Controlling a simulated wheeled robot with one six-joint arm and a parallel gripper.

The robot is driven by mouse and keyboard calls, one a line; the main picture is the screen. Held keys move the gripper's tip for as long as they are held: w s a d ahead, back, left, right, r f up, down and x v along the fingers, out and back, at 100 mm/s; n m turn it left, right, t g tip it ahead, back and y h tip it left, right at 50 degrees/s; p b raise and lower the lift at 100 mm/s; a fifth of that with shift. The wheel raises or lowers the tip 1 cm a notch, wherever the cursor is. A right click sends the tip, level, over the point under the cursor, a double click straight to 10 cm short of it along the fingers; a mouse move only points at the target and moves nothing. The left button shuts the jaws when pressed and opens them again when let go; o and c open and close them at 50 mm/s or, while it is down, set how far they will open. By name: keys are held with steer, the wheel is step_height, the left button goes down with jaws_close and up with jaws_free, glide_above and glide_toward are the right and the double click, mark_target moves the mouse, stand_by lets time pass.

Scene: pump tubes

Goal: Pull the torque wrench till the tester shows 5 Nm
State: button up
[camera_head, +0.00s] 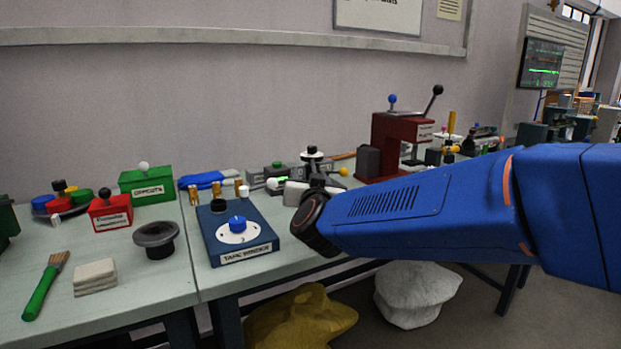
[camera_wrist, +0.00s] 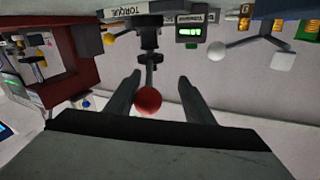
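In the wrist view, a red ball (camera_wrist: 148,100) sits at the end of a dark lever (camera_wrist: 149,68), which I take to be the torque wrench. The lever runs to a dark post beside a plate lettered TORQUE (camera_wrist: 132,11). A small box with a lit green display (camera_wrist: 189,31) is next to the post; its digits are too small to read. My gripper (camera_wrist: 159,79) is open, with its fingers on either side of the red ball and a visible gap to the right finger. In the head view my gripper (camera_head: 316,184) is partly hidden by my wrist.
A red press (camera_head: 392,145) with a black-knobbed lever stands behind my arm. A blue tape winder (camera_head: 258,244) lies left of my wrist on the bench. A yellow-ball handle (camera_wrist: 109,39) and a white-ball handle (camera_wrist: 216,51) flank the lever.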

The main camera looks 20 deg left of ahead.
steer(key=shift+s+f, duration=0.1)
steer(key=shift+f, duration=0.05)
steer(key=v, duration=1.7)
steer(key=shift+s, duration=0.1)
